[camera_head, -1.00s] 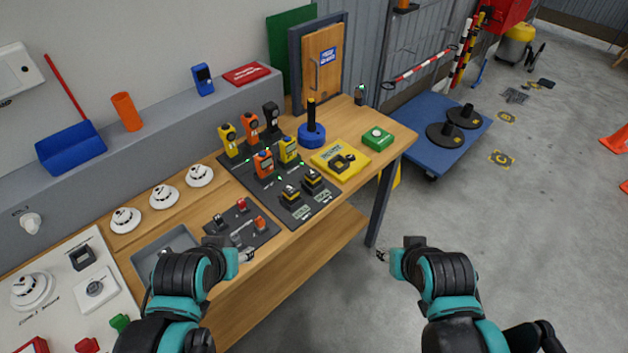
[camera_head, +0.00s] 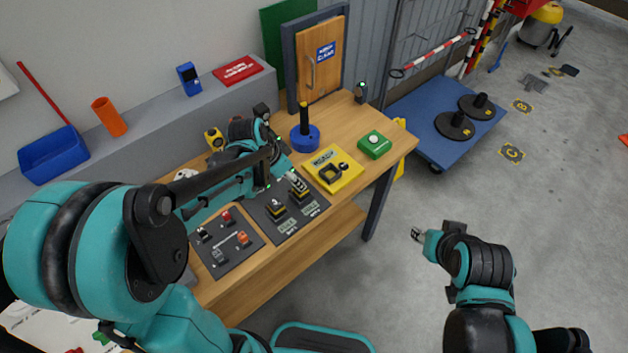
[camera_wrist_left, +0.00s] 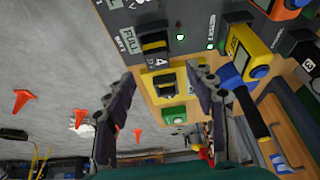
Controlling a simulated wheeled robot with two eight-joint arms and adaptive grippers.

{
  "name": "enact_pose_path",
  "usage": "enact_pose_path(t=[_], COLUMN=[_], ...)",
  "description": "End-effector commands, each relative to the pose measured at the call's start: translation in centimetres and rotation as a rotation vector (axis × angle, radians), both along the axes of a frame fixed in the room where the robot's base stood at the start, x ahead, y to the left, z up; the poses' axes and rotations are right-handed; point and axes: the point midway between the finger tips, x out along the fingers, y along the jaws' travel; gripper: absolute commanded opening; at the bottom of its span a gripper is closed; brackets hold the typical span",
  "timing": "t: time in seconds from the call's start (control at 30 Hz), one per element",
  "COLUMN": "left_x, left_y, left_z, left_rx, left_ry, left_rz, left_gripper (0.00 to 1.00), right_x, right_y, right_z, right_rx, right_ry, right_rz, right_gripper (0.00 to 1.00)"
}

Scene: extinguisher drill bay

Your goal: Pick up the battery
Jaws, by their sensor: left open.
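Two black-and-yellow batteries sit in the dark charging panel (camera_head: 262,226). The nearer battery (camera_head: 277,209) is in plain view; the other, to its right, is partly behind my left gripper (camera_head: 292,180). In the left wrist view a battery (camera_wrist_left: 153,42) stands by a "FULL" label, just beyond the fingertips. There my left gripper (camera_wrist_left: 160,72) is open, with nothing held between its fingers. My right gripper (camera_head: 418,234) is over the floor, away from the table; its finger opening is too small to make out.
A yellow case (camera_head: 350,182) with a square recess, a green button box (camera_head: 374,145) and a blue-based post (camera_head: 304,138) stand right of the panel. Handheld meters behind are mostly hidden by my left arm. A small switch panel (camera_head: 246,242) lies nearer the front edge.

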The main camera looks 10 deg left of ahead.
Motion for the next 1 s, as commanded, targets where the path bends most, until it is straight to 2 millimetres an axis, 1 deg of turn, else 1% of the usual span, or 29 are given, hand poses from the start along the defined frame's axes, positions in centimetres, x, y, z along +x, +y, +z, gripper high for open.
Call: enact_pose_path(t=[0.2,0.37,0.6,0.7,0.87,0.9,0.93,0.97,1.0], left_x=[0.7,1.0,1.9,2.1,2.1,2.1,2.0,2.0,2.0], left_y=[-0.5,-0.8,-1.8,-1.9,-1.9,-1.9,-1.9,-1.9,-1.9], left_z=[-2.3,-3.5,-7.0,-7.5,-7.4,-7.4,-7.4,-7.4,-7.4], left_rx=[-0.001,-0.001,-0.001,-0.001,0.0,0.0,0.0,0.0,-0.001], left_ry=[0.002,0.001,0.001,0.001,0.0,0.0,0.0,0.0,0.001], left_rz=[-0.009,-0.008,-0.007,-0.007,-0.007,-0.007,-0.007,-0.007,-0.006], left_gripper=[0.55,0.55,0.55,0.55,0.55,0.5,0.42,0.34,0.23], right_x=[0.0,0.0,0.0,0.0,0.0,0.0,0.0,0.0,0.0], right_y=[0.0,0.0,0.0,0.0,0.0,0.0,0.0,0.0,0.0], right_z=[-0.8,-1.3,-2.8,-2.9,-2.8,-2.8,-2.8,-2.8,-2.8], right_rx=[0.0,0.0,0.0,0.0,0.0,0.0,0.0,0.0,0.0], right_ry=[0.0,0.0,0.0,0.0,0.0,0.0,0.0,0.0,0.0], right_rz=[0.0,0.0,0.0,0.0,0.0,0.0,0.0,0.0,0.0], right_gripper=[0.4,0.4,0.4,0.4,0.4,0.4,0.4,0.4,0.4])
